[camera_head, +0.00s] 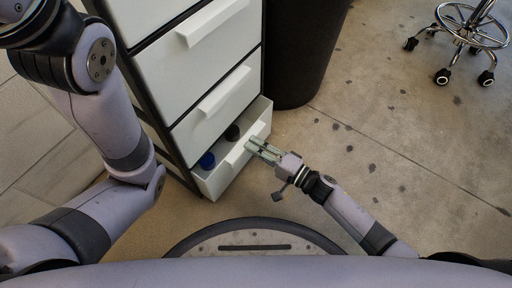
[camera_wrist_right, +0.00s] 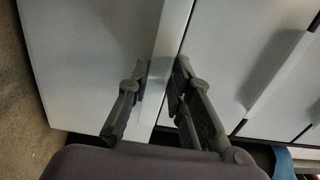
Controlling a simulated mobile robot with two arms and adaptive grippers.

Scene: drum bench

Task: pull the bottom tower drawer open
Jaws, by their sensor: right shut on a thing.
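The bottom tower drawer (camera_head: 218,181) is a white drawer at the foot of the tower. In the head view it stands partly open, and its inside shows. Its pale bar handle (camera_head: 236,156) runs along the front. My right gripper (camera_head: 252,145) reaches in from the right and is shut on this handle. In the right wrist view the two fingers (camera_wrist_right: 160,84) lie on either side of the handle's pale strip (camera_wrist_right: 166,50). My left arm shows at the left of the head view, but its gripper is outside the picture.
A blue round thing (camera_head: 207,160) and a dark round thing (camera_head: 232,132) sit inside the drawer. The closed drawer above (camera_head: 215,108) has a similar handle. A dark bin (camera_head: 305,45) stands right of the tower. A wheeled stool (camera_head: 468,35) is at the far right. Floor between is open.

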